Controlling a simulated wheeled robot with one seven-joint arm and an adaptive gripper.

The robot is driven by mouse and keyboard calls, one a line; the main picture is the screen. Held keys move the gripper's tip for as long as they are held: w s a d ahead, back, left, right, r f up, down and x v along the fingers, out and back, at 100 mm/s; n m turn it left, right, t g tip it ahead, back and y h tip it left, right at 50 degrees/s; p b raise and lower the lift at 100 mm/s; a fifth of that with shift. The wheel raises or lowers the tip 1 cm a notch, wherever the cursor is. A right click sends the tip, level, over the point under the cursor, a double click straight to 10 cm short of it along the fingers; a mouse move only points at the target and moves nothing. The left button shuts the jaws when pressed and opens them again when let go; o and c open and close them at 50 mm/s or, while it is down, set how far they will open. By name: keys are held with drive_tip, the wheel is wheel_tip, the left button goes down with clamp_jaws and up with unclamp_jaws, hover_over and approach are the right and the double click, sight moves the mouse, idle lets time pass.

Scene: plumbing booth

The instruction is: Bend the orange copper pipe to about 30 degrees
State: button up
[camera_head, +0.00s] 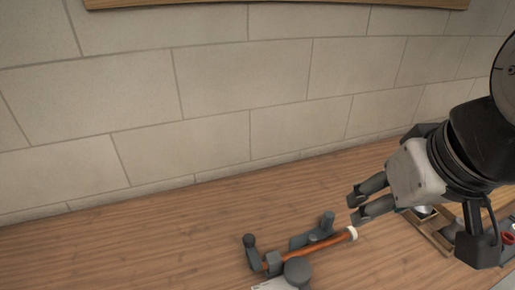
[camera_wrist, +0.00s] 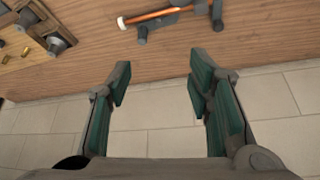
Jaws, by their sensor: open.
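The orange copper pipe (camera_head: 326,243) lies in a grey bending tool (camera_head: 298,270) on the wooden worktop in the head view. It looks straight, with a white end piece (camera_head: 351,233) at its right end. The pipe (camera_wrist: 158,14) and part of the tool (camera_wrist: 200,8) also show at the top of the wrist view, cut off by the edge. My gripper (camera_head: 354,208) is open and empty, above and beside the pipe's white end, apart from it. In the wrist view my gripper's green-padded fingers (camera_wrist: 158,75) are spread with nothing between them.
A wooden tray (camera_head: 428,232) with metal fittings stands right of the pipe, partly behind my arm; it shows at the wrist view's upper left (camera_wrist: 58,38). A block wall (camera_head: 245,90) rises behind the worktop (camera_head: 130,245). The worktop's left part is clear.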

drive_tip(key=o, duration=0.8)
drive_tip(key=shift+w, duration=0.2)
drive_tip(key=o, duration=0.4)
drive_tip(key=w+f+g, duration=0.1)
drive_tip(key=w, duration=0.6)
drive_tip(key=shift+d+n+p, duration=0.3)
drive_tip(key=shift+d+n, duration=0.1)
drive_tip(key=shift+d, duration=0.05)
drive_tip(key=n+g+p, duration=0.2)
drive_tip(key=g, duration=0.2)
hover_over(330, 214)
wheel_tip(330, 214, down, 23)
drive_tip(key=shift+f+b, duration=1.6)
drive_tip(key=shift+f, duration=2.7)
drive_tip(key=shift+c, duration=0.6)
drive_tip(key=c, duration=1.4)
